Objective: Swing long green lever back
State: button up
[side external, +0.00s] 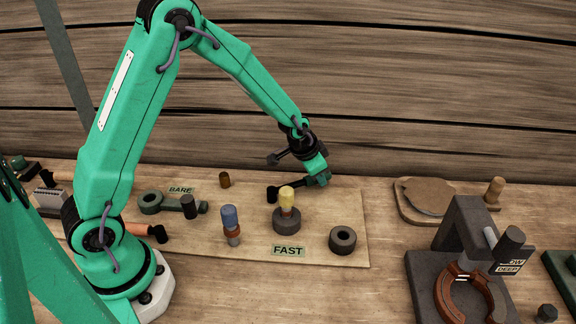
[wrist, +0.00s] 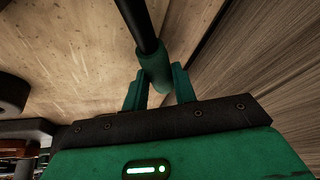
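The long green lever (side external: 300,184) stands at the back of the tan board, a dark bar with a green grip. In the wrist view its black rod runs down from the top into the green grip (wrist: 155,70). My gripper (side external: 319,178) is at the lever's right end. In the wrist view my gripper's two green fingers (wrist: 160,85) lie on either side of the grip, with no clear gap, so they look shut on it. The lever's pivot is not clearly seen. A black part (side external: 272,194) is at the lever's left end.
A dark stand (side external: 463,225) is at the right. A wooden wall rises behind.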

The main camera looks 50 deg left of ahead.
jog(key=shift+d, duration=0.1)
grip_shut()
jog(key=shift+s+d+m, duration=0.4)
jog(key=shift+d+m, duration=0.35)
jog(key=shift+d, duration=0.05)
jog(key=shift+s+d+m, duration=0.4)
jog(key=shift+d+m, duration=0.35)
jog(key=shift+s+d+m+h, duration=0.3)
jog(key=shift+s+d+m, duration=0.35)
jog(key=shift+d+m, duration=0.25)
jog(key=shift+s+d+m, duration=0.3)
jog(key=shift+s+m, duration=0.15)
jog(key=shift+m, duration=0.05)
jog(key=shift+f, duration=0.1)
jog(key=o, duration=0.9)
grip_release()
jog(key=shift+c, duration=0.2)
jog(key=shift+o, duration=0.8)
jog(key=shift+r, duration=0.25)
jog(key=v, duration=0.7)
jog(key=shift+r, duration=0.2)
